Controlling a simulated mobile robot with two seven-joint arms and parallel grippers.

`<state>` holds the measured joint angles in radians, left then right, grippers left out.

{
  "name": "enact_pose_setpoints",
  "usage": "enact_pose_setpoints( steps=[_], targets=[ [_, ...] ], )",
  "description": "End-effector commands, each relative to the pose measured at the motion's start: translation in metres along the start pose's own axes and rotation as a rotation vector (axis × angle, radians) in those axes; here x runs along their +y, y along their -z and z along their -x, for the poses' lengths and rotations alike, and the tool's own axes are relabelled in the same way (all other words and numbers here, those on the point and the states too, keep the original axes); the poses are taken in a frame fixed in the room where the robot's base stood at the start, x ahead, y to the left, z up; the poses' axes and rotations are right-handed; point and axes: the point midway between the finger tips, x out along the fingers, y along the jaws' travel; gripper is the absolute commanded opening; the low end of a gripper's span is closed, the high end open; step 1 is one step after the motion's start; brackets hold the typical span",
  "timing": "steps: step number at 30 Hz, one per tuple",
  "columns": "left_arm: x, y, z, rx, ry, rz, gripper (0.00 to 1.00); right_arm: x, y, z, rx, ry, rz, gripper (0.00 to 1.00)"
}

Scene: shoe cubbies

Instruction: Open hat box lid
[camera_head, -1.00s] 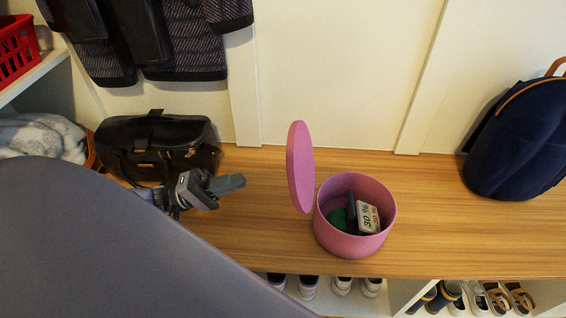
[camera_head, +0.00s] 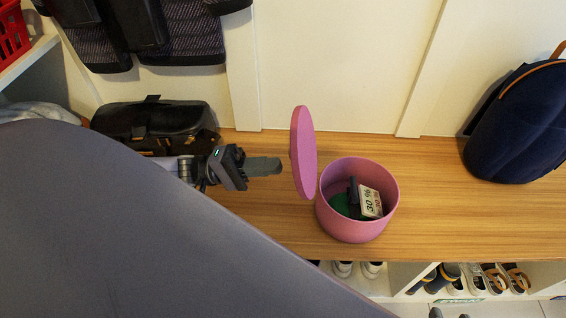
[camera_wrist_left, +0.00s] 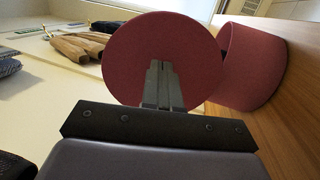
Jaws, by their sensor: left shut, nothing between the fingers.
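The pink round hat box (camera_head: 352,222) stands on the wooden bench, and its inside is visible from above. Its round pink lid (camera_head: 304,153) stands upright on edge at the box's left side, tilted away from the opening. My left gripper (camera_head: 279,167) is shut and empty, just left of the lid and pointing at its outer face. A small gap shows between fingertips and lid in the head view. In the left wrist view the shut fingers (camera_wrist_left: 158,66) lie in front of the lid disc (camera_wrist_left: 125,50), with the box (camera_wrist_left: 255,65) behind it. My right gripper does not show.
Inside the box lie a white card (camera_head: 371,202) with "30 %" on it and something green. A black bag (camera_head: 155,122) stands left on the bench (camera_head: 430,200), a navy backpack (camera_head: 520,120) right. Shoes sit in cubbies below. Dark coats (camera_head: 150,35) hang above.

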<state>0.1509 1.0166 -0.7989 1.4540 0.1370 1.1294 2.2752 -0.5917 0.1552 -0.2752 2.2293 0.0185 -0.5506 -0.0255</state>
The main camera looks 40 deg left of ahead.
Motion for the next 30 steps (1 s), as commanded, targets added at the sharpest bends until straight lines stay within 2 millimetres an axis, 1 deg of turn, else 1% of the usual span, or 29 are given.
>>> enact_pose_setpoints(
  steps=[1, 3, 7, 11, 20, 26, 28, 30],
  targets=[
    [0.0, 0.0, -0.009, -0.002, -0.003, -0.001, 0.0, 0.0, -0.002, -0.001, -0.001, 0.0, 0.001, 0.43],
    [0.0, 0.0, -0.018, -0.002, -0.002, -0.002, 0.0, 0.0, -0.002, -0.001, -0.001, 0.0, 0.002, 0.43],
    [0.0, 0.0, -0.029, 0.0, -0.001, -0.001, 0.0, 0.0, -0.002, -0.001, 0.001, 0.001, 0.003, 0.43],
    [0.0, 0.0, -0.033, 0.001, 0.001, -0.001, 0.0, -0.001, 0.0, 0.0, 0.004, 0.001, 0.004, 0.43],
    [0.0, 0.0, -0.034, 0.001, 0.001, -0.001, 0.0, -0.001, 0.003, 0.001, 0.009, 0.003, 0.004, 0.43],
    [0.007, 0.001, -0.04, 0.0, 0.039, -0.001, 0.0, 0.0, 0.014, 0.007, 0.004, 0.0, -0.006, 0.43],
    [0.009, 0.0, -0.043, 0.0, 0.063, 0.0, 0.0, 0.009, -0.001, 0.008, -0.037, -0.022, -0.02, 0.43],
    [0.01, 0.001, -0.045, 0.001, 0.086, -0.001, 0.0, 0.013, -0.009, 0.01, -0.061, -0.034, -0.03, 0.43]
  ],
)
